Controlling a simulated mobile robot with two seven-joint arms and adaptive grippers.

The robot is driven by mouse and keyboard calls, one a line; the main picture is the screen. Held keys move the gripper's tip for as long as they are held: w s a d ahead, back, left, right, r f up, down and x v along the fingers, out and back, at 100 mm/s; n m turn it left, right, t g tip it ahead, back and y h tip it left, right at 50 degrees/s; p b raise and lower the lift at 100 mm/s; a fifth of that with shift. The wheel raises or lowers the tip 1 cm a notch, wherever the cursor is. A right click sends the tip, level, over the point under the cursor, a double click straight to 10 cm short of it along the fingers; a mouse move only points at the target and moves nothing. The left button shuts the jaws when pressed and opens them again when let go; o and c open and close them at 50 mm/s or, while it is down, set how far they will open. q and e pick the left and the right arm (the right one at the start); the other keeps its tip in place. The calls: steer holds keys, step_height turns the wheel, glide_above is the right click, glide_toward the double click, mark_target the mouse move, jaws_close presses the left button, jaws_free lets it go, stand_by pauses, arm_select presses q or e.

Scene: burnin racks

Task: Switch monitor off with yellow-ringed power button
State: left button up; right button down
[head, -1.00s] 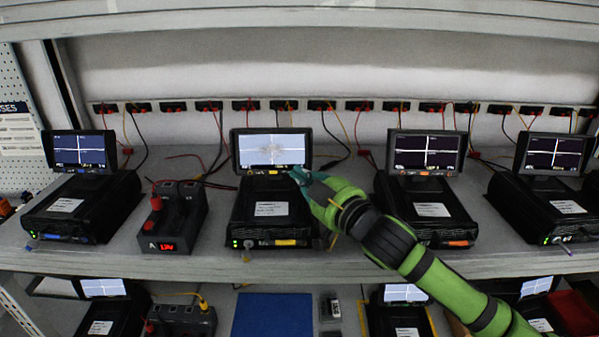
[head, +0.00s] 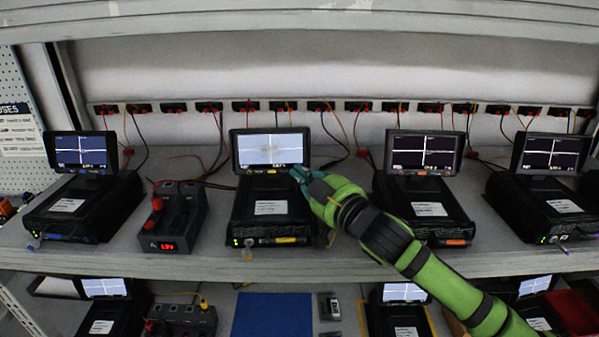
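The monitor with yellow markings (head: 270,149) stands on a black unit (head: 270,207) on the upper shelf, left of centre. Its screen is lit pale grey-blue. Small yellow marks (head: 271,171) show on its lower bezel; the ring of a button is too small to make out. My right gripper (head: 299,173) has its teal fingertips close together at the lower right corner of this monitor, and they look shut and empty. I cannot tell whether they touch the bezel. My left gripper is not in view.
Similar lit monitors stand at the left (head: 82,150), right of centre (head: 424,153) and far right (head: 550,154). A black supply with a red display (head: 172,222) sits left of the yellow-marked unit. Cables hang from the socket rail (head: 345,106). A lower shelf holds more units and a blue mat (head: 272,315).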

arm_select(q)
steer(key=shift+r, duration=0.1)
arm_select(e)
steer(key=shift+f, duration=0.1)
arm_select(q)
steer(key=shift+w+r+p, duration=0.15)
steer(key=shift+p, duration=0.2)
arm_select(e)
steer(key=shift+s+a+f, duration=0.15)
steer(key=shift+s+a, duration=0.1)
steer(key=shift+a, duration=0.05)
steer(key=shift+s, duration=0.15)
steer(key=shift+s+d+r+p, duration=0.1)
steer(key=shift+s+r+p, duration=0.3)
steer(key=shift+s+p, duration=0.25)
steer(key=shift+s+d+r+p, duration=0.1)
steer(key=shift+s+r+p, duration=0.15)
steer(key=shift+s, duration=0.5)
steer(key=shift+s+a+r+p, duration=0.1)
steer(key=shift+s+p, duration=0.25)
steer(key=shift+s, duration=0.4)
steer(key=shift+s+d+r+p, duration=0.1)
steer(key=shift+s+r+p, duration=0.15)
steer(key=shift+s, duration=0.5)
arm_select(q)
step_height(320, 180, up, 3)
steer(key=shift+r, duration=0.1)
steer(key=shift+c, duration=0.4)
